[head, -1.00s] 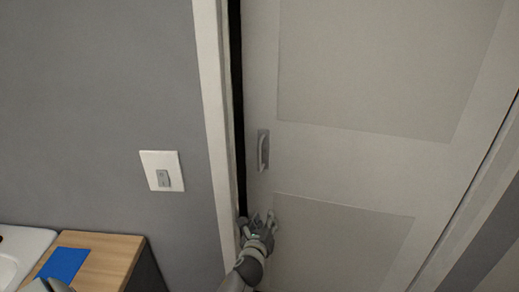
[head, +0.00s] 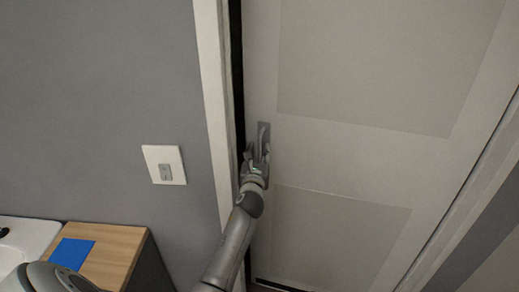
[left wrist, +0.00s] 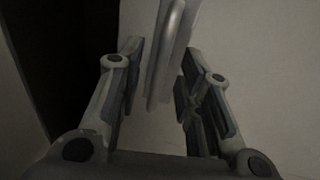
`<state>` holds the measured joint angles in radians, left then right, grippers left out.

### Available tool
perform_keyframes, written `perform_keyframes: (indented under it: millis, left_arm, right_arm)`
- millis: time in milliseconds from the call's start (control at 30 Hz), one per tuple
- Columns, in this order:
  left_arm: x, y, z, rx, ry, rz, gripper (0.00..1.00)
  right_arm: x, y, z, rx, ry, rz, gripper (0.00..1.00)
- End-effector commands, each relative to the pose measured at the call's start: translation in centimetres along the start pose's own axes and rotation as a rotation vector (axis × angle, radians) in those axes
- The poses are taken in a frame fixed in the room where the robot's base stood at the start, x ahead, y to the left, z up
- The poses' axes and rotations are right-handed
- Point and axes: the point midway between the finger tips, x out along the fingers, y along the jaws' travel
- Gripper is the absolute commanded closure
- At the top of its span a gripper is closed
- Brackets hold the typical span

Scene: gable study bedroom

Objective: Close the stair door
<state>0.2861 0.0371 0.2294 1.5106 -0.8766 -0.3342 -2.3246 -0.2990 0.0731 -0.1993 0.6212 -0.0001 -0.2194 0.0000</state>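The stair door (head: 345,165) is a pale panelled door filling the right of the head view. A narrow dark gap (head: 236,60) shows between its left edge and the white frame (head: 213,75). A grey upright handle (head: 264,138) sits near that edge. My left gripper (head: 257,150) is at the handle's lower part. In the left wrist view the left gripper (left wrist: 160,85) is open, with the handle (left wrist: 170,50) between its two fingers and no clear contact. My right gripper does not show.
A light switch (head: 164,164) is on the grey wall left of the frame. A wooden-topped cabinet (head: 118,245) with a blue sheet (head: 72,253) and a white basin (head: 25,240) stand at the lower left.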

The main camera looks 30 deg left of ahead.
Motion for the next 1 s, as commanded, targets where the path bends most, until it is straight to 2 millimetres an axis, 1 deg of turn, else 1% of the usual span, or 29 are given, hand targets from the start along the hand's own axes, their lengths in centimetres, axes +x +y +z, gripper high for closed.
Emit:
perform_keyframes:
  millis: [33,100,233,367,600,633,867,900,1000]
  left_arm:
    - [0.7,0.0,0.1,-0.001,-0.001,0.0,0.67]
    - [1.4,0.0,0.0,-0.001,0.0,0.001,0.67]
    - [2.2,-0.1,0.0,-0.001,0.0,0.0,0.67]
    - [2.5,0.0,0.0,-0.001,0.001,0.0,0.67]
    - [2.6,0.0,0.0,-0.001,0.0,0.0,0.67]
    - [2.6,0.0,0.0,-0.001,0.0,0.0,0.69]
    - [2.5,0.0,0.0,-0.001,0.0,-0.001,0.98]
    - [2.5,0.0,0.0,-0.001,0.0,-0.001,1.0]
    - [2.5,0.0,0.0,-0.001,0.0,-0.001,1.0]
  right_arm:
    - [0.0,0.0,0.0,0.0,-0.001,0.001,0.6]
    - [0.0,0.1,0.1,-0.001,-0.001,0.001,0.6]
    - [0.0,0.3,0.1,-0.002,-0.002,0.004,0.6]
    - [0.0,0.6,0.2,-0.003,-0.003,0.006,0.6]
    - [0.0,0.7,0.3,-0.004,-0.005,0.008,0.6]
    - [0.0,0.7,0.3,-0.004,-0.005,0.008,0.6]
    - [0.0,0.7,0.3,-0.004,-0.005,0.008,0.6]
    - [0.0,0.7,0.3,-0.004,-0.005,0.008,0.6]
    - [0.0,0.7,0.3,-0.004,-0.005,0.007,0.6]
